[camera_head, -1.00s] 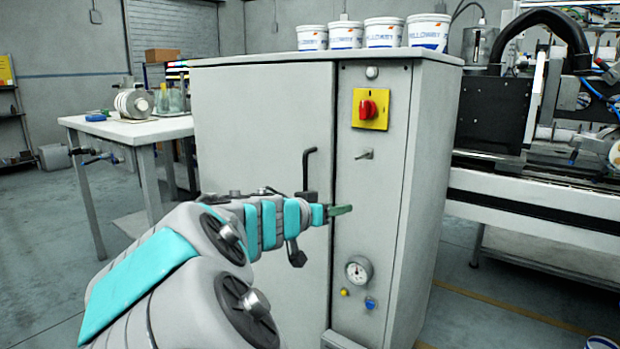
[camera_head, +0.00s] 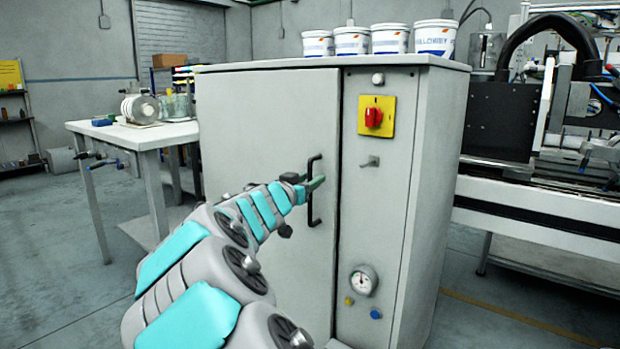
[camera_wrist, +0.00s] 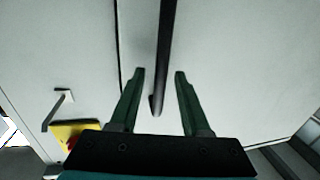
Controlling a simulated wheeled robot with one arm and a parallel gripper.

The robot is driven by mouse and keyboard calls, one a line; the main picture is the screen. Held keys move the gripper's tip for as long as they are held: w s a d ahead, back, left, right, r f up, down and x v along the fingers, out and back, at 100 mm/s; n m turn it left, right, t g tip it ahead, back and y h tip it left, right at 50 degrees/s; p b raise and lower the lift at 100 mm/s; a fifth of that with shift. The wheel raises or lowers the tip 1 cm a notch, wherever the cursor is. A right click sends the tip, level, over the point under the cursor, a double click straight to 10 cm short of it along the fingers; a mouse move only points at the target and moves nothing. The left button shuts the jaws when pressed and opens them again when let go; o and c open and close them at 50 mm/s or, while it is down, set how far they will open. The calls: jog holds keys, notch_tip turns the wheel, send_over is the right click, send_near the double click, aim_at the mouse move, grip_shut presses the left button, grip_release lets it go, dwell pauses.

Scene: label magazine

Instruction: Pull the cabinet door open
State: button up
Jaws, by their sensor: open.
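The grey cabinet door (camera_head: 265,130) is closed, flush with the fixed panel on its right. Its upright black bar handle (camera_head: 312,208) sits near the door's right edge. My gripper (camera_head: 318,183) is open at the upper half of the handle. In the wrist view, the handle (camera_wrist: 166,40) runs between the two green fingers of my gripper (camera_wrist: 160,72), with gaps on both sides. I cannot tell how deep the bar is between them. My arm hides the lower left part of the door.
The panel right of the door carries a yellow plate with a red rotary switch (camera_head: 375,117), a small lever (camera_head: 370,161) and a gauge (camera_head: 363,281). White tubs (camera_head: 390,40) stand on the cabinet top. A white table (camera_head: 150,132) is at left; floor shows between.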

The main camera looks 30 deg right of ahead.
jog(key=shift+w+d, duration=0.1)
jog(key=shift+d, duration=0.05)
jog(key=shift+c, duration=0.4)
grip_shut()
dwell(1.0)
